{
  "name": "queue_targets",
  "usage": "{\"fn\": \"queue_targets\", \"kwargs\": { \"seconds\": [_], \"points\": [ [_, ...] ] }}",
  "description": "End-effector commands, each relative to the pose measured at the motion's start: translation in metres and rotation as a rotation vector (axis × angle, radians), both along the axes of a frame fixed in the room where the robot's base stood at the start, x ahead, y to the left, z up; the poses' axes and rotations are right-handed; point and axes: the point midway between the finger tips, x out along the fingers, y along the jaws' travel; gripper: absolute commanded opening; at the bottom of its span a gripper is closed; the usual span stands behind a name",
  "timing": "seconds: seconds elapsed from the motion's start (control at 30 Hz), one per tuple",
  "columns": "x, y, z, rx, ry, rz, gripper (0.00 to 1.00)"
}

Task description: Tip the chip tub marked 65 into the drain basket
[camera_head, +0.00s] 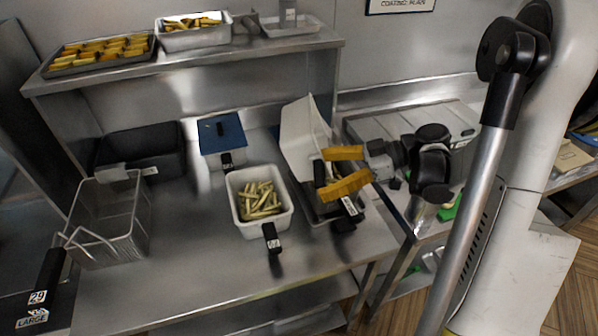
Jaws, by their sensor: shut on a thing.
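My gripper (340,171), with two yellow fingers, is at the right of the steel counter. It is shut on a white tub (303,135), which is tilted steeply over a metal container (315,215). The fingers hide the grip, and no number 65 is legible on this tub. A few chips seem to show low beside the fingers, but I cannot tell whether they lie in the tub or the container. A black labelled handle (350,207) sticks out at the container's front. I cannot tell whether this container is the drain basket.
A white tub of chips (232,186) with a black labelled handle stands left of my gripper. Behind it are a blue-lidded tub (221,135) and a dark bin (139,150). A wire basket (110,228) stands at left. Trays of food (98,62) sit on the shelf. The front counter is clear.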

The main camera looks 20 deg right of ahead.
Motion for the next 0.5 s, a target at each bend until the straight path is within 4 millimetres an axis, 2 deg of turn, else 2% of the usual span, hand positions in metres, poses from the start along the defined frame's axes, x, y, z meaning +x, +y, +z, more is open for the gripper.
{"fn": "queue_targets", "kwargs": {
  "seconds": [0.5],
  "points": [
    [0.005, 0.017, 0.018, -0.272, 0.086, 0.004, 0.49]
  ]
}}
